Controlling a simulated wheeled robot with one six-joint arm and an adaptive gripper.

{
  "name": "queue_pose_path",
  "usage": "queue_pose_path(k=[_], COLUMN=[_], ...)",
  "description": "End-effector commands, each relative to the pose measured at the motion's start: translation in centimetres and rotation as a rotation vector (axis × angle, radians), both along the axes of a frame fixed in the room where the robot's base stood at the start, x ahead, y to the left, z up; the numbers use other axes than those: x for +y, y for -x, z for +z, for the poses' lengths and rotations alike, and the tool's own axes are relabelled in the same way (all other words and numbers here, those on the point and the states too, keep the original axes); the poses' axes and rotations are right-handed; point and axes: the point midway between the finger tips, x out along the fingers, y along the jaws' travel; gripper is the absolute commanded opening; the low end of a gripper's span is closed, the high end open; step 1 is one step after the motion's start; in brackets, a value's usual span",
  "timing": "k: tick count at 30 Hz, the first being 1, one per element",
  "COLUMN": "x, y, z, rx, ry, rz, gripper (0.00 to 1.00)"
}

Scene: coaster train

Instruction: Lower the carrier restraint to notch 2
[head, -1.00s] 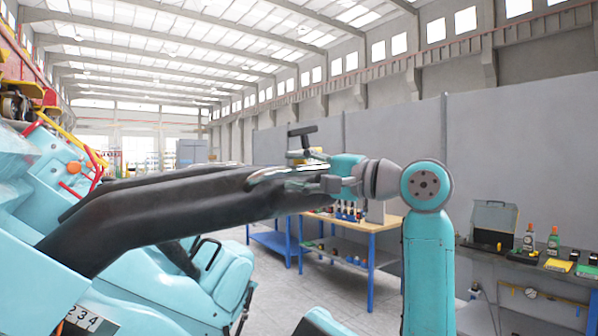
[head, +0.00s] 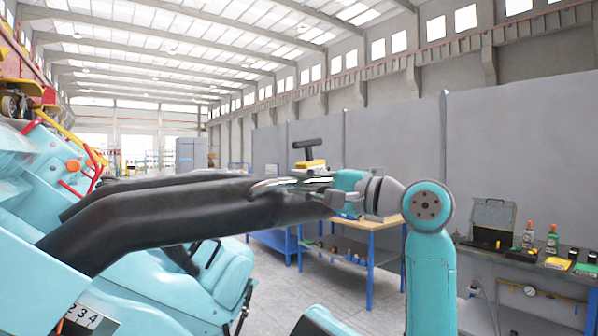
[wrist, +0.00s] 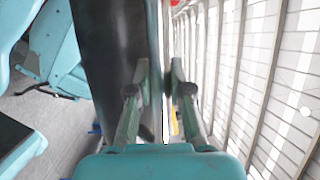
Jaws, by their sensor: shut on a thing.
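The carrier restraint (head: 170,208) is a pair of thick black padded arms reaching out from the light-blue carrier at the left, nearly level. A shiny metal grab bar (head: 275,187) sits at its outer end. My gripper (wrist: 158,95) is at that end, shut on the restraint's grab bar; in the wrist view its two fingers stand beside the black arm and a thin bright strip. The exact contact is partly hidden in the head view. A white number plate (head: 84,316) showing 2, 3 and 4 is at the lower left; I cannot tell which notch is marked.
A light-blue seat (head: 222,272) is below the restraint. A wooden-topped workbench (head: 385,224) with blue legs stands behind my arm. A dark bench (head: 575,284) with bottles and an open case is at the right. Grey floor is clear between them.

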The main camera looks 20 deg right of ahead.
Motion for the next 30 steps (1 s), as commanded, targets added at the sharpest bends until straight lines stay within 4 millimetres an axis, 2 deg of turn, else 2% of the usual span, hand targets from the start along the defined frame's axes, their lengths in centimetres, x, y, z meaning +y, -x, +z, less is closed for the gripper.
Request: queue_pose_path(k=[1, 9, 18, 24, 30], x=[-0.3, -1.5, -1.6, -1.4, -1.2], y=[-0.2, -0.5, -0.6, -0.5, -0.4], z=[-1.4, -7.7, -14.3, -17.3, -19.0], rx=[0.014, 0.064, 0.113, 0.136, 0.147], ry=[-0.02, -0.168, -0.324, -0.398, -0.438], rz=[0.0, 0.0, -0.001, 0.0, 0.0], gripper=[0.0, 0.0, 0.0, 0.0, 0.0])
